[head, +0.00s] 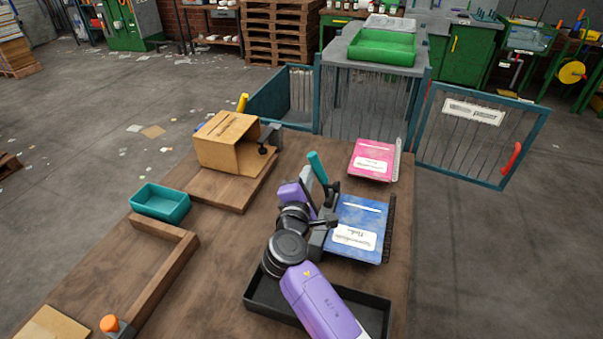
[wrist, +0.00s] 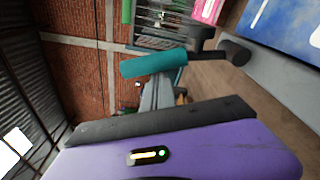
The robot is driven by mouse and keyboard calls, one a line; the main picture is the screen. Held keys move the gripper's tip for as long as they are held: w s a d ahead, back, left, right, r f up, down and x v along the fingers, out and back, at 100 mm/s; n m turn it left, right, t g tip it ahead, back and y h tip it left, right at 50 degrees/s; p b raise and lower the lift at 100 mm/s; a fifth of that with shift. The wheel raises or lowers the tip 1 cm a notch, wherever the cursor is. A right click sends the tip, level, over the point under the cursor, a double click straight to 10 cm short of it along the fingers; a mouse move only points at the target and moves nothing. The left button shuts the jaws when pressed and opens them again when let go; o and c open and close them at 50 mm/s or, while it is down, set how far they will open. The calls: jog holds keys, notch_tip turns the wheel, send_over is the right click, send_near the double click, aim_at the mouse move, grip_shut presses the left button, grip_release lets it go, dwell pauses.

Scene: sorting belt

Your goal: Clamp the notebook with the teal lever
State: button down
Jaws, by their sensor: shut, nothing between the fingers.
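The teal lever (head: 317,167) stands up, tilted, from a dark toggle clamp (head: 328,192) at the left edge of the blue notebook (head: 362,226). The blue notebook lies flat with a white label, and its corner shows in the wrist view (wrist: 285,22). My gripper (head: 306,176) is shut and empty, close beside the lever's left side. In the wrist view the teal lever (wrist: 153,62) crosses just beyond my grey fingers (wrist: 158,92); I cannot tell whether they touch. A dark pressing tip (wrist: 234,51) shows to the right of the lever. My arm hides part of the clamp's base.
A pink notebook (head: 372,160) lies behind the blue one. A black tray (head: 262,296) sits under my arm. A wooden box (head: 226,140) with another clamp (head: 267,140), a teal bin (head: 160,202) and a wooden rail (head: 165,270) are at left. Fenced gates stand behind the table.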

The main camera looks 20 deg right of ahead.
jog(key=shift+s+d, duration=0.1)
dwell(0.4)
jog(key=m+b, duration=0.1)
jog(key=s+d+m+b, duration=0.1)
jog(key=shift+d+r+b, duration=0.25)
jog(key=shift+r+b, duration=0.05)
jog(key=s+d+m+b, duration=0.1)
jog(key=m, duration=0.1)
jog(key=s+d+m+b, duration=0.1)
jog(key=m+b, duration=0.1)
jog(key=s+d+m+t+b, duration=0.1)
jog(key=d, duration=0.1)
jog(key=shift+r+m+b, duration=0.3)
jog(key=shift+r+m, duration=0.05)
jog(key=shift+m, duration=0.05)
jog(key=s+d+f+b, duration=0.1)
jog(key=s+d+f, duration=0.1)
jog(key=d, duration=0.3)
jog(key=shift+s+f, duration=0.3)
jog(key=shift+s, duration=0.5)
